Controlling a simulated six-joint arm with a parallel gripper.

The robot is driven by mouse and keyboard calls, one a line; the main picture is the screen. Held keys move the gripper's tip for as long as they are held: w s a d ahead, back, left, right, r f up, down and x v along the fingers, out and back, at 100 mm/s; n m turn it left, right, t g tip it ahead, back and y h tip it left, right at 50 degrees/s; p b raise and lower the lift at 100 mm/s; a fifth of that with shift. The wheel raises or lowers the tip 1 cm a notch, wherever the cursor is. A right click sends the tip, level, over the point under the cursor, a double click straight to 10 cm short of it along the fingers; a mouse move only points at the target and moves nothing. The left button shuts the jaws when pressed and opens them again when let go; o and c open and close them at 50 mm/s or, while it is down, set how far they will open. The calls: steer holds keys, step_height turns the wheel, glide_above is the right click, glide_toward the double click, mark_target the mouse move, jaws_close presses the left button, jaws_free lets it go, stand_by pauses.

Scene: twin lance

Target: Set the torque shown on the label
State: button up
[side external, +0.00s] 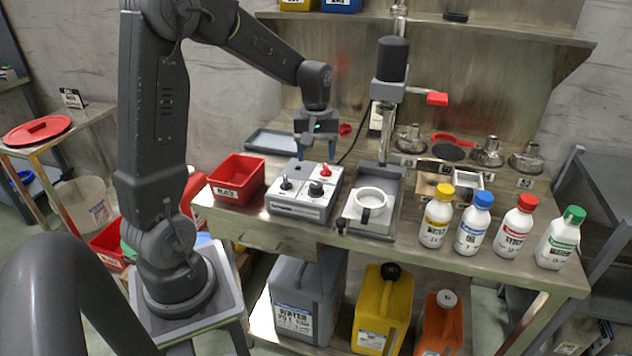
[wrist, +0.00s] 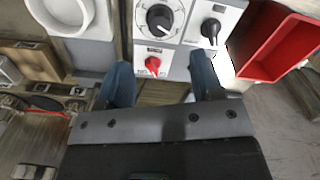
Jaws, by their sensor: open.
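A grey and white control box (side external: 303,203) stands on the steel bench, with a black dial (side external: 316,188), a second black knob (side external: 286,184) and a red knob (side external: 326,170) on top. In the wrist view the large dial (wrist: 159,19) sits in a ring of marks too small to read. The red knob (wrist: 152,65) shows below it, and the black knob (wrist: 210,29) to its right. My gripper (side external: 318,155) is above the back of the box. Its two blue fingers (wrist: 160,85) are apart and empty, near the red knob. I cannot make out a torque label.
A red bin (side external: 237,180) is left of the box; it is also in the wrist view (wrist: 275,48). A stand with a black motor head (side external: 392,62) and white ring (side external: 371,199) is right. Several capped bottles (side external: 436,216) line the front right edge.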

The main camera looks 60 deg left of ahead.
mark_target(316, 184)
step_height(316, 184, down, 9)
steer(key=shift+r, duration=0.15)
steer(key=shift+c, duration=0.3)
steer(key=c, duration=0.9)
steer(key=shift+o, duration=0.2)
steer(key=m, duration=1.1)
steer(key=shift+r+m, duration=0.1)
steer(key=shift+m, duration=0.3)
